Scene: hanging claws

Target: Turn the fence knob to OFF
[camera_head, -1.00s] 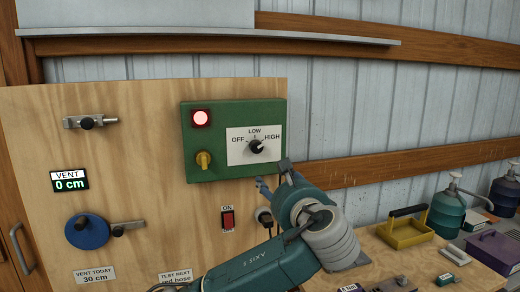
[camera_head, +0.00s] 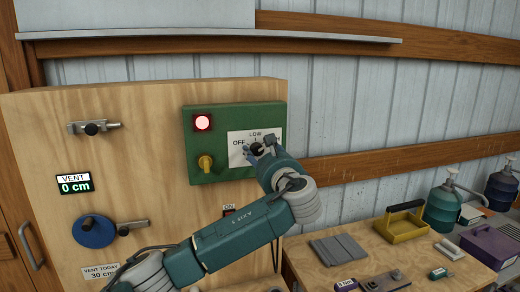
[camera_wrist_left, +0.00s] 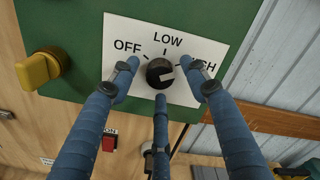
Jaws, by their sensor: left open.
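The fence knob (camera_head: 256,149) is a black round knob on a white label marked OFF, LOW and HIGH, on the green box (camera_head: 197,145). In the left wrist view the knob (camera_wrist_left: 160,72) has its pale pointer mark turned right, towards HIGH. My left gripper (camera_head: 260,146) is in front of the label. In the left wrist view my left gripper (camera_wrist_left: 163,80) is open, with one finger left of the knob, one right of it and one below. The right finger covers part of HIGH. I cannot tell whether any finger touches the knob. My right gripper is not in view.
A lit red lamp (camera_head: 203,122) and a yellow knob (camera_head: 206,162) are on the box's left side. Below are a red ON switch (camera_wrist_left: 109,142) and a blue wheel (camera_head: 90,231). A bench with a yellow tray (camera_head: 401,227) stands to the right.

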